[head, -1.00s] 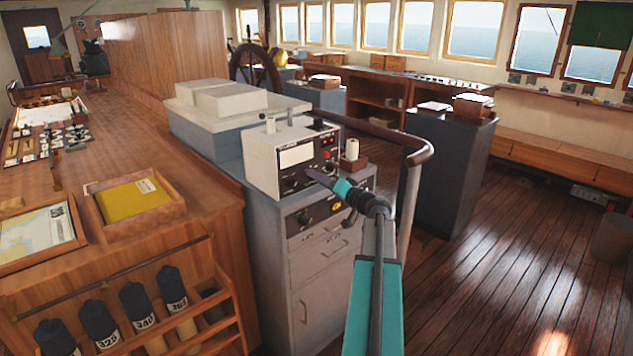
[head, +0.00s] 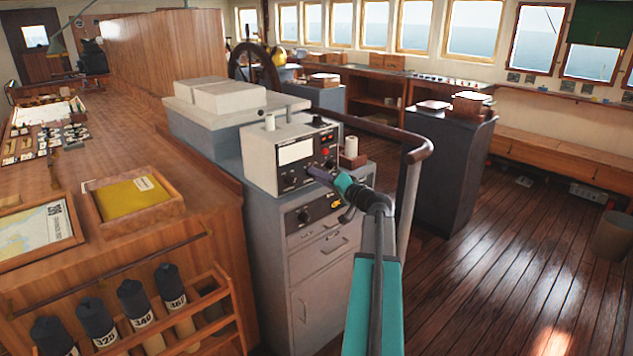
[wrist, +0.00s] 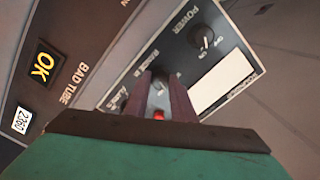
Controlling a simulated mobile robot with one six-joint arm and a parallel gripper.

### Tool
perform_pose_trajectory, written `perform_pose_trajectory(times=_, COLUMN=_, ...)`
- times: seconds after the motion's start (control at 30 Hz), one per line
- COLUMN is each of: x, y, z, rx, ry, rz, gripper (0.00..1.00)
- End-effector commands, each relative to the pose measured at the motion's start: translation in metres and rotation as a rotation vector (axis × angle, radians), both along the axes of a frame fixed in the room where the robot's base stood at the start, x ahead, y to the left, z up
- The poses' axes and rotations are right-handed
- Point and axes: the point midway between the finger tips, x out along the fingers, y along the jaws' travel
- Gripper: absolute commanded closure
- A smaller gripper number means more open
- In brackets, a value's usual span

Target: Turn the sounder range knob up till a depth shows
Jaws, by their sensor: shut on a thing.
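The sounder is a pale grey box (head: 259,168) with a dark front panel and a blank white display window (head: 296,152), on a grey cabinet. The window also shows white and without readable figures in the wrist view (wrist: 222,86). My gripper (head: 312,172) is at the lower front of the sounder. In the wrist view its two purple fingers (wrist: 162,82) are shut on a dark knob (wrist: 161,80) beside the lettering "RANGE M". The fingers hide part of the knob, so its setting cannot be read. A red spot (wrist: 159,115) shows between the fingers.
A power knob (wrist: 204,37) is near the range knob. A lower panel carries a yellow OK label (wrist: 44,63) and the words "BAD TUBE". A white cup-like cylinder (head: 351,146) and a curved handrail (head: 418,150) stand close right of the sounder.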

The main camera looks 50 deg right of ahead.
Motion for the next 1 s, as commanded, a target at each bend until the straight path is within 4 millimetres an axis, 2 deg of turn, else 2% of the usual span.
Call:
perform_pose_trajectory(times=0.6, x=0.0, y=-0.0038, z=0.005, rx=0.467, ry=-0.041, rz=-0.008, gripper=1.0)
perform_pose_trajectory(times=1.0, x=-0.0006, y=-0.0045, z=0.0049, rx=0.605, ry=-0.051, rz=-0.009, gripper=1.0)
